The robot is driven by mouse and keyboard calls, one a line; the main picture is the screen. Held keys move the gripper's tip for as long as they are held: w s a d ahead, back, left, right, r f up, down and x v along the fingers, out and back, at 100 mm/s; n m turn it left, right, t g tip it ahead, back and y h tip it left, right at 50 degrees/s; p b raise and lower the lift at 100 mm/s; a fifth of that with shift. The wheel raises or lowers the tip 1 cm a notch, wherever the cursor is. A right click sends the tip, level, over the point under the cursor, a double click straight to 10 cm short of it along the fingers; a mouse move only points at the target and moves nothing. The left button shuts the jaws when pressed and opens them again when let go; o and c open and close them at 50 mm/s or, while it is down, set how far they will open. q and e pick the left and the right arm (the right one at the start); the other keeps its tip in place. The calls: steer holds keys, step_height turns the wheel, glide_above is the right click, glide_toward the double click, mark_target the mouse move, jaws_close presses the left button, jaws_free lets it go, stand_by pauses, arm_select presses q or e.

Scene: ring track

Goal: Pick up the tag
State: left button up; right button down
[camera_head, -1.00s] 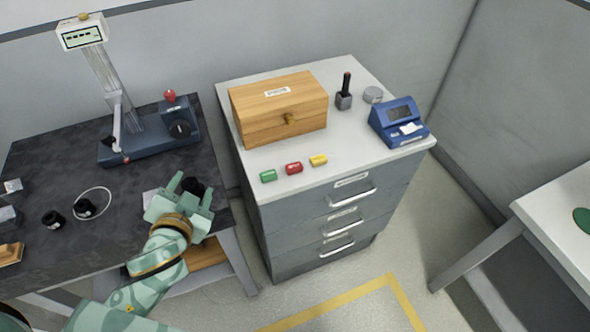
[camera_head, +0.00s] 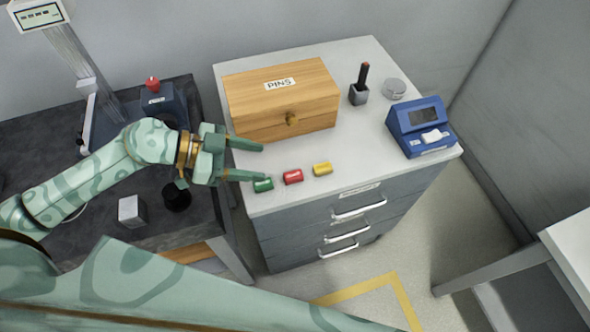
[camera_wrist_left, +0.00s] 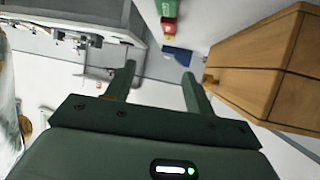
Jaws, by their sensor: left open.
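Three small tags lie in a row along the front of the grey cabinet's white top: a green tag (camera_head: 263,185), a red tag (camera_head: 293,177) and a yellow tag (camera_head: 322,169). Which one the task means is not shown. My left gripper (camera_head: 263,161) is open and empty, its fingers reaching from the left over the cabinet's edge. One fingertip is close to the green tag in the head view; I cannot tell if they touch. In the left wrist view the open jaws (camera_wrist_left: 159,72) show with the green tag (camera_wrist_left: 168,8) and red tag (camera_wrist_left: 168,30) at the top edge.
A wooden PINS box (camera_head: 282,100) stands just behind the tags. A blue device (camera_head: 420,127), a dark stamp-like tool (camera_head: 359,86) and a round tin (camera_head: 394,89) stand to its right. A dark bench (camera_head: 110,215) with a gauge stand is at left.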

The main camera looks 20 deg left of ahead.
arm_select(q)
steer(key=b, duration=0.2)
glide_toward(291, 175)
steer(key=shift+w+d+f, duration=0.2)
steer(key=shift+d+f, duration=0.45)
steer(key=shift+w+d+f, duration=0.15)
steer(key=shift+w+d, duration=0.15)
steer(key=shift+d, duration=0.25)
steer(key=shift+w+d+f, duration=0.15)
steer(key=shift+w+d, duration=0.15)
steer(key=shift+d, duration=0.3)
steer(key=b+x, duration=0.1)
steer(key=x, duration=0.3)
steer(key=shift+w+d+f, duration=0.15)
steer(key=shift+d, duration=0.2)
arm_select(e)
steer(key=f, duration=0.1)
steer(key=s+f, duration=0.1)
steer(key=f, duration=0.1)
steer(key=shift+s+d+f, duration=0.1)
steer(key=shift+s+f, duration=0.25)
steer(key=shift+s, duration=0.05)
arm_select(q)
steer(key=shift+c, duration=0.3)
steer(key=c, duration=1.1)
